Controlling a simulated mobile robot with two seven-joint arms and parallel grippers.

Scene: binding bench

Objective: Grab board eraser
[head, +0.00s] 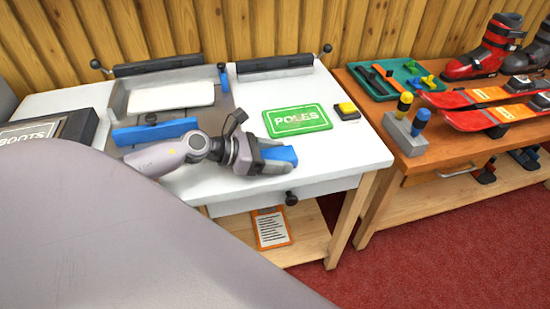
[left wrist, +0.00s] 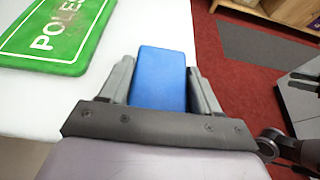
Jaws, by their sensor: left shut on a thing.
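The board eraser is a blue block (left wrist: 160,78), seen between the two grey fingers of my left gripper (left wrist: 162,85) in the left wrist view. In the head view the blue eraser (head: 281,154) sticks out past the fingers of my left gripper (head: 270,156), over the front right part of the white bench (head: 366,150). The fingers are shut on its sides. I cannot tell whether its underside touches the bench top. My right gripper is not in view.
A green POLES sign (head: 297,121) lies behind the gripper, beside a yellow-and-black block (head: 347,110). A metal tray (head: 122,100) and a blue bar (head: 155,132) are to the left. A wooden table (head: 440,150) with skis (head: 490,117) and boots (head: 478,62) stands to the right.

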